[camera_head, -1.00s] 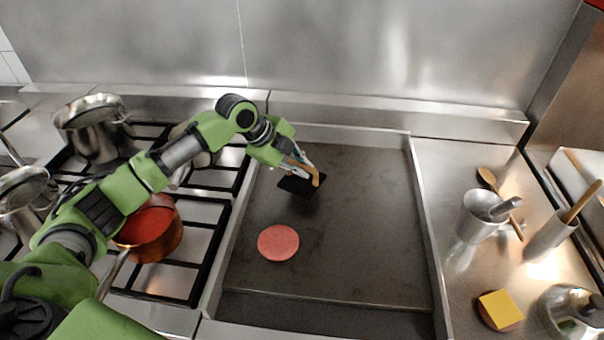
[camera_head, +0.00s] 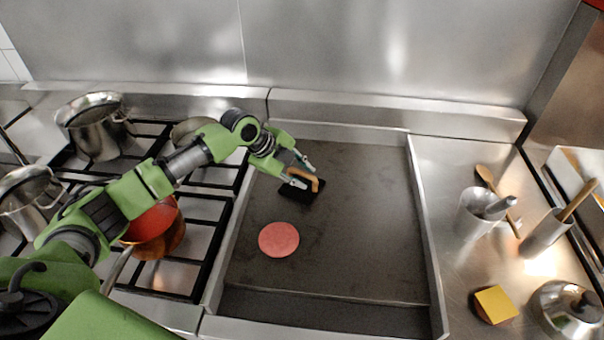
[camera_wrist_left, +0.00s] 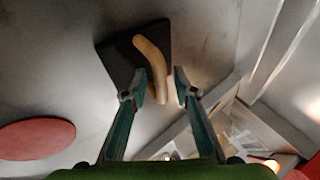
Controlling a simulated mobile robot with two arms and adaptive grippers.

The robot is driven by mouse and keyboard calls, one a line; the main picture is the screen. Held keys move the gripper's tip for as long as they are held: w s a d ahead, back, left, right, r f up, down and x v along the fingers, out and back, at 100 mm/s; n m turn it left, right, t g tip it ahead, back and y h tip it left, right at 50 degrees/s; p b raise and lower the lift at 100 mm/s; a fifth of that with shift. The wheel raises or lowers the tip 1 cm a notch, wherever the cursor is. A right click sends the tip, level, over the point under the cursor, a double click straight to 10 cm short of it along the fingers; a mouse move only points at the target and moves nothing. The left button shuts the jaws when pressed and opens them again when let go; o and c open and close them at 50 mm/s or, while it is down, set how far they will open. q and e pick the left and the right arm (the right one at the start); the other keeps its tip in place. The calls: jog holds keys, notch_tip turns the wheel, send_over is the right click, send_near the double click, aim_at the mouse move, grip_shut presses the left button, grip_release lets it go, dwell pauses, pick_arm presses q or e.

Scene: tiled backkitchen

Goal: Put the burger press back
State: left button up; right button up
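The burger press is a black plate with a light wooden handle (camera_head: 304,179). It rests on the griddle (camera_head: 360,215), in its back left part. In the left wrist view the dark plate (camera_wrist_left: 120,62) lies at the top, with the curved handle (camera_wrist_left: 152,62) across it. My left gripper (camera_head: 301,172) is open at the press. Its two fingertips (camera_wrist_left: 163,90) stand apart on either side of the handle's near end, with a gap visible on the right side. A round pink patty (camera_head: 279,240) lies on the griddle in front of the press. My right gripper is not in view.
A stove with a red pan (camera_head: 153,228) and steel pots (camera_head: 95,125) is left of the griddle, under my left arm. Right of it are utensil holders (camera_head: 478,214), a wooden spoon, a cheese-topped patty (camera_head: 496,305) and a domed lid (camera_head: 568,310). The griddle's right half is clear.

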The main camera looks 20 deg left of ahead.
pick_arm(q)
jog(key=shift+r, duration=0.1)
jog(key=b+v, duration=0.2)
jog(key=v, duration=1)
